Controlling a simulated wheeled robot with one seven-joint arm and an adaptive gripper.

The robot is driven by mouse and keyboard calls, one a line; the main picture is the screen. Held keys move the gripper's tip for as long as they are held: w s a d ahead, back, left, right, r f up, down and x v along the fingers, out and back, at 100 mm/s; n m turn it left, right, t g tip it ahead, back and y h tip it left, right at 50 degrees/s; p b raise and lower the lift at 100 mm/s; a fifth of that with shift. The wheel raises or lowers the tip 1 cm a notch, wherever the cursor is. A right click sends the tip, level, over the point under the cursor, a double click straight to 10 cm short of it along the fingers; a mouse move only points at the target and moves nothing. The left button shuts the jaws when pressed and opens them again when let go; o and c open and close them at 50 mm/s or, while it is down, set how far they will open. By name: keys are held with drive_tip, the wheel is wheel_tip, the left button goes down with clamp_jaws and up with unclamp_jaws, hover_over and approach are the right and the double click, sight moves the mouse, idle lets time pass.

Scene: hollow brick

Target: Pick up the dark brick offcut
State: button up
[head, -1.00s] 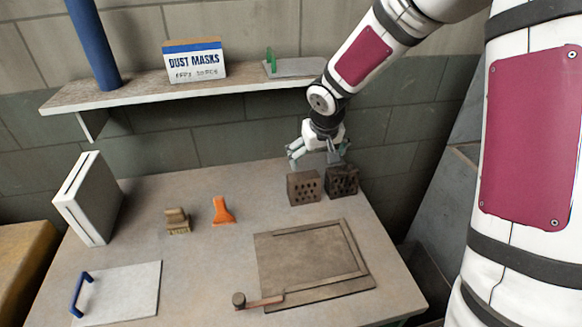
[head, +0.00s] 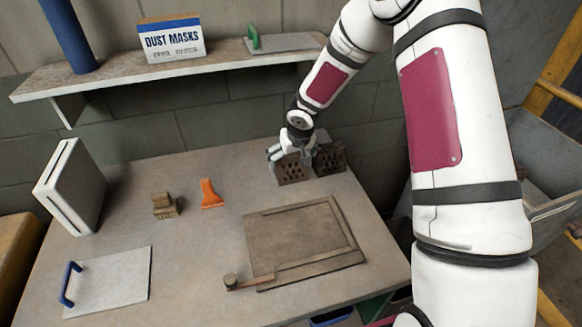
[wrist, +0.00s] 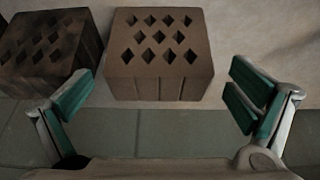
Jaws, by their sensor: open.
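The dark brick offcut (head: 330,158), a blackish block with diamond holes, stands at the back right of the bench. In the wrist view it is at the upper left (wrist: 48,42), partly behind one finger. A lighter brown brick (head: 292,172) with similar holes stands beside it, to its left in the head view. My gripper (head: 291,154) is open and empty, low at the lighter brick. In the wrist view my gripper's green-padded fingers (wrist: 162,92) spread to either side of the lighter brick (wrist: 160,52), with the dark one off to the left.
A framed board (head: 295,240) lies in front of the bricks. An orange scraper (head: 210,194), a brush (head: 165,205), a blue-handled float (head: 115,280) and a white case (head: 70,187) are further left. A shelf (head: 150,80) and the block wall are close behind.

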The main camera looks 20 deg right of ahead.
sight(291, 164)
drive_tip(key=shift+p+x, duration=0.35)
drive_tip(key=shift+x, duration=2)
drive_tip(key=c, duration=1.4)
wheel_tip(291, 164, up, 10)
drive_tip(key=shift+r+b, duration=0.1)
drive_tip(key=shift+b, duration=0.6)
drive_tip(key=shift+c, duration=0.2)
